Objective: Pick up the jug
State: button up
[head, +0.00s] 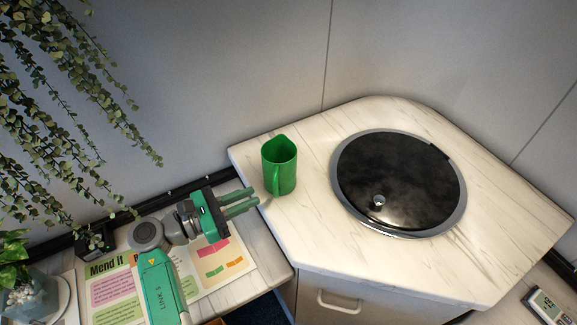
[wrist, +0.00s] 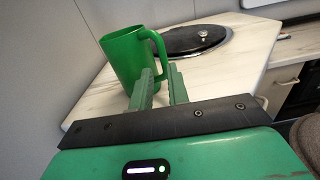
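The jug (head: 280,166) is green with a handle on its near side, and stands upright on the light marbled corner counter, near its left edge. It also shows in the wrist view (wrist: 122,55), with its handle to the right. My gripper (head: 254,199) is to the left of the jug in the head view, with its fingers pointing towards it. In the wrist view its two green fingers (wrist: 163,70) are apart with nothing between them, and their tips overlap the lower part of the jug and handle. I cannot tell whether they touch it.
A round black lid (head: 398,175) with a metal rim and knob is set in the counter (head: 310,235) right of the jug. A poster (head: 110,295) lies on the lower surface at left. Hanging plants (head: 70,90) are at upper left. A grey wall stands behind.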

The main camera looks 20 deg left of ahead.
aim_at(276, 194)
jog(key=p+x, duration=0.1)
jog(key=x, duration=0.6)
jog(key=shift+d+f, duration=0.15)
jog(key=shift+d, duration=0.15)
grip_shut()
